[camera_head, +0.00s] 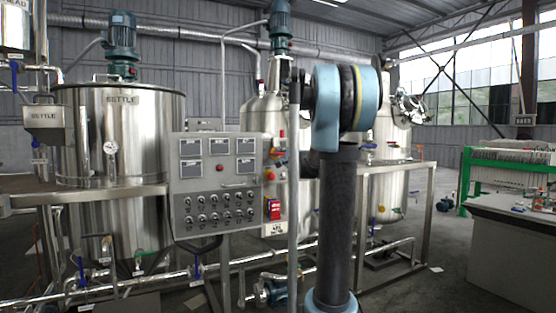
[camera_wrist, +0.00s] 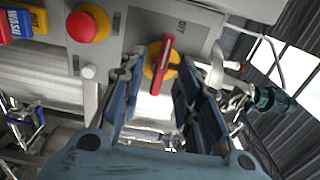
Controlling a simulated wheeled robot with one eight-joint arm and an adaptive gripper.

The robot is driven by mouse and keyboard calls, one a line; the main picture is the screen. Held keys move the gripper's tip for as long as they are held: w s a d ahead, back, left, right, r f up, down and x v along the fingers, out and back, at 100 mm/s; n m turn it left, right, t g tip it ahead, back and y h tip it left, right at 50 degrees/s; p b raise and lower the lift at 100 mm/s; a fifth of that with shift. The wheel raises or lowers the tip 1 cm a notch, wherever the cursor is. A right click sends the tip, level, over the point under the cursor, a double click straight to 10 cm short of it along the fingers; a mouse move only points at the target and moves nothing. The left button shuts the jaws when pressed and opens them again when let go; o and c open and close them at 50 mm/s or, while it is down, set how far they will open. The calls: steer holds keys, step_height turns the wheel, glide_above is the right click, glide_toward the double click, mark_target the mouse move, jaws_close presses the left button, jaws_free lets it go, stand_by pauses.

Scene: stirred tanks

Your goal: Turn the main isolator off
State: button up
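In the wrist view a red rotary handle (camera_wrist: 163,65) sits on a yellow round base on a grey panel; it looks like the main isolator. The handle runs nearly up and down in the picture, leaning slightly right. My gripper (camera_wrist: 161,58) is open, with one blue finger on each side of the handle and a visible gap to each. Whether the fingertips touch the panel I cannot tell. In the head view my arm (camera_head: 335,190) stands in front of the tanks; I cannot make out my gripper or the handle there.
A red mushroom button (camera_wrist: 88,24) on a yellow ring and a small pale button (camera_wrist: 88,72) are left of the handle. In the head view a grey control panel (camera_head: 215,180) with several knobs stands left of my arm. A pale bench (camera_head: 500,235) is at right.

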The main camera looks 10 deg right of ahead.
steer(key=v, duration=0.8)
steer(key=shift+s, duration=0.15)
steer(key=s+a+f+n+g+y, duration=0.1)
steer(key=s+a+f+n+g, duration=0.4)
steer(key=s+f, duration=0.4)
steer(key=s+a+f+n+g+y, duration=0.1)
steer(key=s+a+f+n+g, duration=0.25)
steer(key=s+a+f, duration=0.55)
steer(key=s+d+f+n+g+h, duration=0.2)
steer(key=s+d+f, duration=0.1)
steer(key=s+f, duration=0.3)
steer(key=s+d+f+n+g+h, duration=0.2)
steer(key=s+f, duration=0.5)
steer(key=s, duration=0.4)
steer(key=s+d+f+n+g+h, duration=0.2)
steer(key=s+d+f, duration=0.4)
steer(key=s, duration=0.3)
steer(key=shift+f+h, duration=0.4)
steer(key=shift+h, duration=0.4)
steer(key=shift+g, duration=0.25)
